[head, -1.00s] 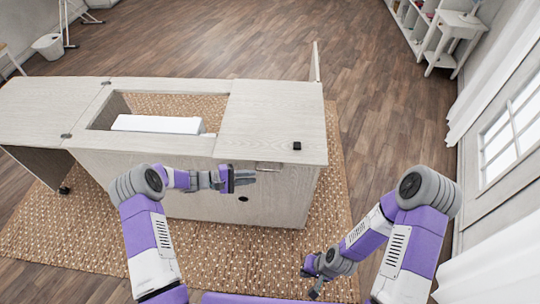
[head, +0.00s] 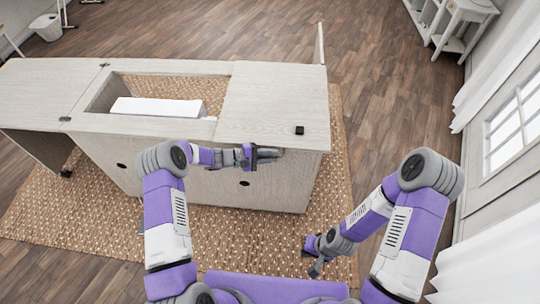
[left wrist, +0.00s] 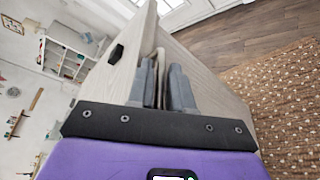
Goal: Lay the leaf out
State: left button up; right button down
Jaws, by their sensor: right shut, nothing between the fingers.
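The pale wood sewing cabinet (head: 215,185) stands in front of me. Its left leaf (head: 40,90) lies flat, level with the top. A flat top panel (head: 265,95) covers the right part, with a small black block (head: 299,130) near its front right corner. My left gripper (head: 272,154) is at the front edge below this panel. In the left wrist view its fingers (left wrist: 162,85) lie either side of a thin pale strip, perhaps the handle; I cannot tell whether they grip it. My right gripper (head: 314,262) is shut and empty, low over the rug.
A white machine (head: 157,107) sits in the open well of the cabinet. A thin upright panel (head: 319,43) rises at the back right corner. A patterned rug (head: 230,225) lies below. A white side table (head: 462,25) and a window are at the right.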

pick_arm(q)
jog(key=shift+c, duration=0.3)
grip_shut()
jog(key=shift+r, duration=0.1)
jog(key=w+r+p, duration=0.3)
jog(key=r+p, duration=0.1)
jog(key=r, duration=0.6)
jog(key=w+r+n+p, duration=0.1)
jog(key=w+r+p, duration=0.3)
jog(key=r, duration=0.7)
jog(key=w+r+n+g+p, duration=0.1)
jog(key=w+r+p, duration=0.3)
jog(key=r, duration=0.6)
jog(key=shift+r+y+p, duration=0.3)
jog(key=shift+r+p, duration=0.05)
jog(key=shift+p, duration=0.1)
